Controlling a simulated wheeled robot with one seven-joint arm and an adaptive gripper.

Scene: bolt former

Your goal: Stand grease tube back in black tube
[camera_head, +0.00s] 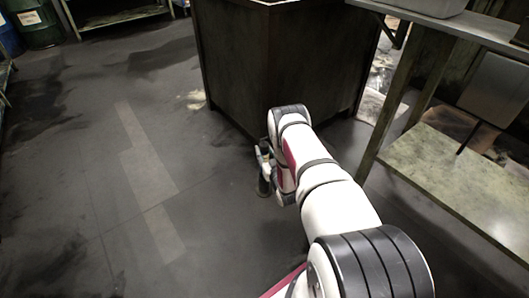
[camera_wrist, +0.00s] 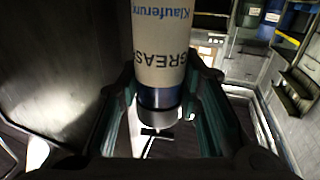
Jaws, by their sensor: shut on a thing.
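The grease tube (camera_wrist: 160,50) fills the upper middle of the wrist view. It is a pale cylinder with dark blue lettering, a dark blue band and a silvery end towards me. My gripper (camera_wrist: 163,88) is shut on it, with one finger on each side. The tube's far end runs out of the top of the wrist view. In the head view my gripper (camera_head: 264,172) is small and partly hidden by my arm, beside the dark cabinet. I cannot make out the black tube for certain in either view.
A large dark cabinet (camera_head: 270,60) stands just beyond my arm. A metal workbench with a lower shelf (camera_head: 455,185) is on the right. The floor (camera_head: 110,180) at left is open. Green and blue drums (camera_head: 38,25) and a low rack (camera_head: 115,15) stand at the far left.

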